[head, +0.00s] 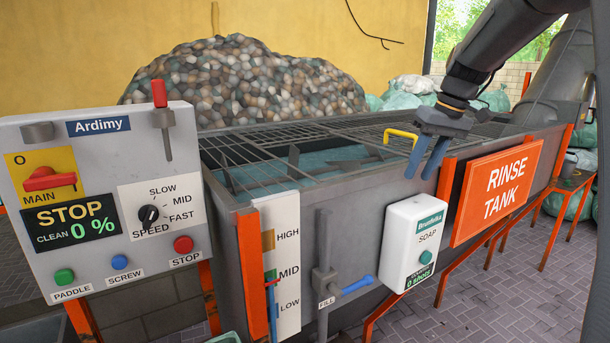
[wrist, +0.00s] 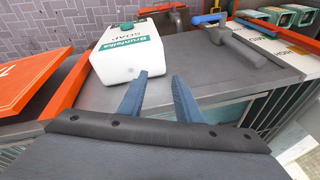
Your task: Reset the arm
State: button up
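My gripper (head: 420,174) hangs at the end of my arm in the head view, fingers down, in front of the upper wall of the rinse tank (head: 345,215). It is above the white soap dispenser (head: 413,243) and apart from it. In the wrist view my two blue fingers (wrist: 160,75) stand apart with nothing between them. The soap dispenser (wrist: 128,56) shows just beyond the fingertips there. A yellow handle (head: 401,133) on the grating is beside my gripper in the head view.
The grey control panel (head: 110,240) stands at the left with knobs and buttons. A level gauge (head: 288,240) and a blue fill lever (head: 357,285) are on the tank front. The orange rinse tank sign (head: 497,190) is to the right. A pile of caps (head: 245,80) rises behind.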

jog(key=s+a+f+m+h, duration=0.1)
jog(key=s+a+f, duration=0.2)
jog(key=s+f, duration=0.4)
jog(key=s+a+f+m, duration=0.1)
jog(key=s+a+f, duration=0.2)
jog(key=s+f, duration=0.5)
jog(key=s+a+f+h+b, duration=0.1)
jog(key=s+a+f, duration=0.1)
jog(key=s+f, duration=0.6)
jog(key=s, duration=0.3)
jog(key=shift+s+a+m+g+h, duration=0.3)
jog(key=shift+s+a+m, duration=0.1)
